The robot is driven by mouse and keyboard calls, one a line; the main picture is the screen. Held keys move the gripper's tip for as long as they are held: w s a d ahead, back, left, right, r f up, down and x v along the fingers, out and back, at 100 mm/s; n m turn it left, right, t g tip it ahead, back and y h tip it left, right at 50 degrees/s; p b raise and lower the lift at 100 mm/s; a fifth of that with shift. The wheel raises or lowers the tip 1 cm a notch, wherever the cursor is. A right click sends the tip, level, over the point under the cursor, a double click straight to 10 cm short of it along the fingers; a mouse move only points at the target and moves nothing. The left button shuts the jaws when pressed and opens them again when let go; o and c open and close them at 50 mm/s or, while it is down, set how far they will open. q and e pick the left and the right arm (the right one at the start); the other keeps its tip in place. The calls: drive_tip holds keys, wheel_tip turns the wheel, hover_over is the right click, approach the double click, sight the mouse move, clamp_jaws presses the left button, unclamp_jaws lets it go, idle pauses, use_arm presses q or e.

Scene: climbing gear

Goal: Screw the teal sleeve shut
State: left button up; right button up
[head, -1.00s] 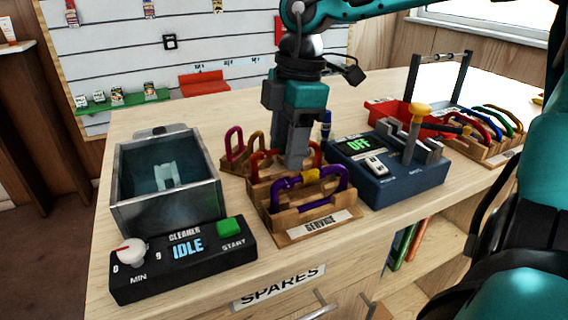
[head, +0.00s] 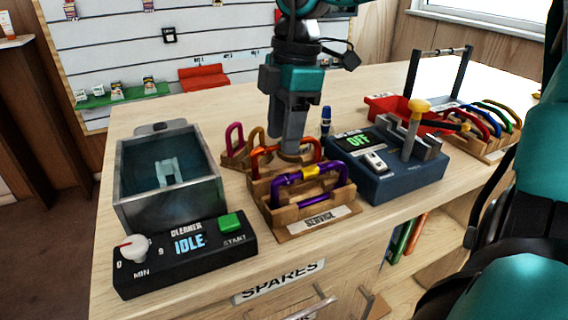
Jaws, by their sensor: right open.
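My right gripper (head: 287,146) points down, open, over the back part of the wooden service rack (head: 318,228). Its fingertips are close to an orange-red carabiner (head: 258,163) standing in the rack and partly cover it; I cannot tell whether they touch it. A purple carabiner (head: 283,199) with a yellow sleeve (head: 311,172) stands in the front of the rack. A magenta carabiner (head: 232,136) and a gold-brown one (head: 251,143) stand at the back left. I cannot make out a teal sleeve; it may be hidden behind the fingers. My left gripper is out of view.
A cleaner tank (head: 134,197) with its control box (head: 187,262) stands left of the rack. A blue tester (head: 398,182) with a yellow-topped lever stands close on the right. Behind it are a red tray (head: 381,104) and a second rack of carabiners (head: 497,150).

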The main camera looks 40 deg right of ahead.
drive_tip(key=shift+w+d, duration=0.1)
drive_tip(key=shift+w, duration=0.2)
drive_tip(key=shift+f, duration=0.1)
drive_tip(key=shift+f+b, duration=1.25)
drive_tip(key=shift+b, duration=0.1)
drive_tip(key=shift+s+a+b, duration=0.25)
drive_tip(key=shift+s+b, duration=0.1)
drive_tip(key=shift+s, duration=0.3)
drive_tip(key=shift+s+d+r+p, duration=0.1)
drive_tip(key=shift+r+p, duration=0.9)
drive_tip(key=shift+r, duration=0.45)
